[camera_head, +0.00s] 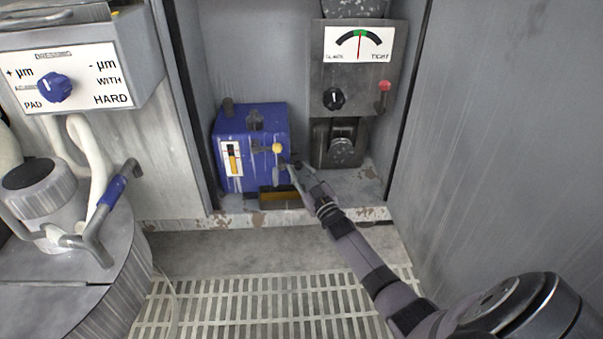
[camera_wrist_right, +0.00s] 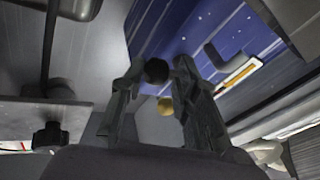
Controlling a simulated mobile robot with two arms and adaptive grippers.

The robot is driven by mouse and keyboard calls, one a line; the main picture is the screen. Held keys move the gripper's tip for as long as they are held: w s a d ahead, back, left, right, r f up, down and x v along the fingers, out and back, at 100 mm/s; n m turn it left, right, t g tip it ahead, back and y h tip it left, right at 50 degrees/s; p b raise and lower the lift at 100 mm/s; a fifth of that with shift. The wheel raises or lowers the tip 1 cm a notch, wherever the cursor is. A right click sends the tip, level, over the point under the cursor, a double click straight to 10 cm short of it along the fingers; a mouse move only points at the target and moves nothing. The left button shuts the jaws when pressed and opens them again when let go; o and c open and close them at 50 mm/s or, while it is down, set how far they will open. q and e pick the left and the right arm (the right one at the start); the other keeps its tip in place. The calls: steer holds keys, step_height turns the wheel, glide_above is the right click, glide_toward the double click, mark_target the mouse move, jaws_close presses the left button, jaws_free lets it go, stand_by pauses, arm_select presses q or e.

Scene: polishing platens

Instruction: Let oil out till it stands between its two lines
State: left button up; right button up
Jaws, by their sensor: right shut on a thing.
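The blue oil box (camera_head: 262,138) stands on the cabinet floor. Its white gauge plate (camera_head: 222,158) has an upright sight glass (camera_head: 233,161) with a yellow column; the two lines are too small to read against it. A yellow ball knob (camera_head: 277,148) sticks out at the box's right front; a yellow ball also shows in the right wrist view (camera_wrist_right: 165,105). My right gripper (camera_head: 287,165) is at the box's right front side. In the wrist view its fingers (camera_wrist_right: 158,82) are shut on a dark round knob (camera_wrist_right: 156,70). My left gripper is out of view.
A small tray (camera_head: 281,204) with a brownish yellow inside lies below the box front. A grey panel with a needle dial (camera_head: 359,44) and a black knob (camera_head: 333,99) is on the right. Cabinet walls (camera_head: 500,120) close in the right side. A slatted floor (camera_head: 250,305) lies in front.

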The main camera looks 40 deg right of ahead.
steer(key=o, duration=0.8)
steer(key=shift+w+d+r, duration=0.1)
steer(key=shift+d+r, duration=0.1)
steer(key=shift+r, duration=0.1)
steer(key=o, duration=0.3)
steer(key=shift+a+f, duration=0.1)
steer(key=shift+f, duration=0.1)
steer(key=v, duration=1.2)
